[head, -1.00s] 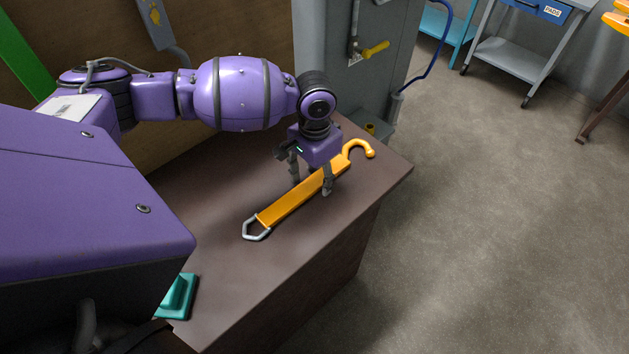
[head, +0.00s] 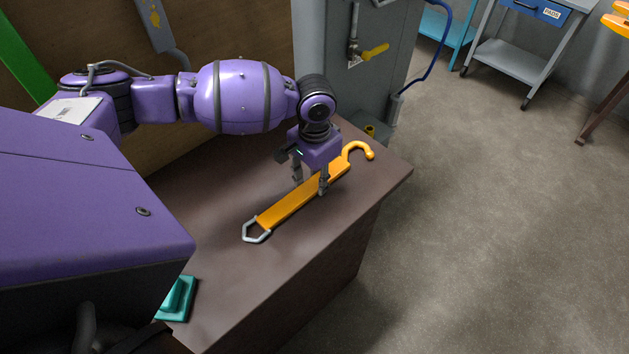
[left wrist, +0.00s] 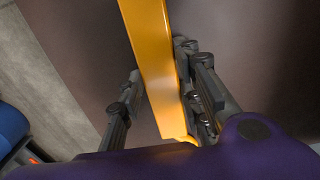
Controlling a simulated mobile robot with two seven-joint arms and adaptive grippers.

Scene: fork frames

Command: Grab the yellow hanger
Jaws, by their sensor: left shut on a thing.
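The yellow hanger (head: 290,207) is a flat orange-yellow bar with a hook at its far right end and a grey metal loop at its near left end. It lies on the brown tabletop (head: 230,270). My left gripper (head: 311,186) points down over the bar's upper half, one finger on each side, and is shut on it. In the left wrist view the bar (left wrist: 155,60) runs between the fingers. The right finger is against it there, and the left finger looks close to its edge. My right gripper is not in view.
A teal object (head: 178,300) sits at the table's near left edge. A grey cabinet (head: 345,60) with a yellow handle stands behind the table. A grey cart (head: 510,60) stands at the back right. The floor to the right is open.

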